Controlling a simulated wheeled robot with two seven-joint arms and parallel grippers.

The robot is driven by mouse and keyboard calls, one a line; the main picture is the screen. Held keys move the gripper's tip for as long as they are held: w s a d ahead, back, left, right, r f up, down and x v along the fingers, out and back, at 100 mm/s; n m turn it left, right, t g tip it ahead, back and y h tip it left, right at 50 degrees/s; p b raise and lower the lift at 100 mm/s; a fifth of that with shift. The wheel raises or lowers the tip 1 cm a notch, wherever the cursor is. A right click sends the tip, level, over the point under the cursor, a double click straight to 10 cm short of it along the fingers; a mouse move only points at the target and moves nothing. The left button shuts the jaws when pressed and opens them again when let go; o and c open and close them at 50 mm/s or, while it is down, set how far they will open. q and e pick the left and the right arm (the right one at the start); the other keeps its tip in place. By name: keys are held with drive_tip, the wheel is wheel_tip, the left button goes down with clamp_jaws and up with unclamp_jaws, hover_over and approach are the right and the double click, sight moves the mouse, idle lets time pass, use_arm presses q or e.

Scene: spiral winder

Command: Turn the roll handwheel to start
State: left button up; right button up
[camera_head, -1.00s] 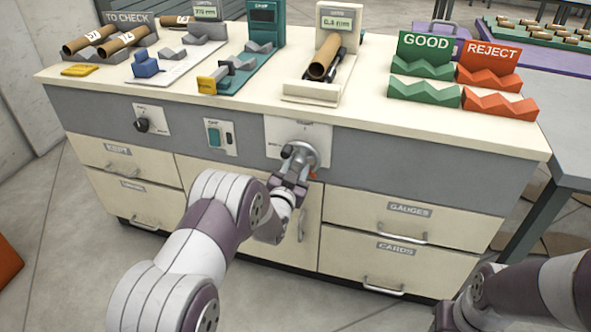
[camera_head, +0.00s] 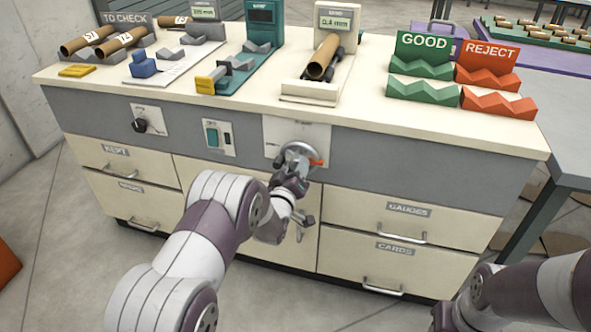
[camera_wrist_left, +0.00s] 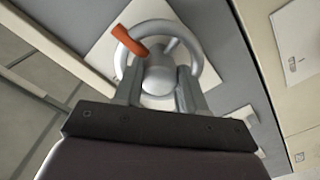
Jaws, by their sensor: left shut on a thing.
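The roll handwheel (camera_head: 300,152) is a silver wheel on a white plate on the grey front panel of the bench. An orange mark (camera_head: 317,162) on it points to the right in the head view. In the left wrist view, the wheel's rim (camera_wrist_left: 207,48) and the orange piece (camera_wrist_left: 127,56) show beyond the fingers. My left gripper (camera_head: 291,178) is at the wheel's lower side. Its fingers (camera_wrist_left: 160,92) are shut on a rounded silver part of the wheel. My right arm is at the lower right; its gripper is outside the picture.
A dark knob (camera_head: 139,125) and a green switch (camera_head: 212,135) are left of the wheel. Above it, a brown tube (camera_head: 323,57) rests in a gauge with a display (camera_head: 340,20). Drawers with handles lie below. Green GOOD (camera_head: 424,92) and red REJECT (camera_head: 498,102) racks stand at right.

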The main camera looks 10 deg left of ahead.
use_arm(q)
drive_tip(key=shift+d+r+n, duration=0.1)
drive_tip(key=shift+n, duration=4.25)
drive_tip(key=shift+r+n, duration=0.1)
drive_tip(key=shift+n, duration=4.25)
drive_tip(key=o, duration=1.1)
drive_tip(key=shift+c, duration=0.2)
drive_tip(key=shift+r, duration=0.1)
drive_tip(key=s+p, duration=0.2)
drive_tip(key=s, duration=1)
drive_tip(key=shift+s+a+p, duration=0.25)
drive_tip(key=shift+s+p, duration=0.1)
drive_tip(key=shift+s, duration=0.05)
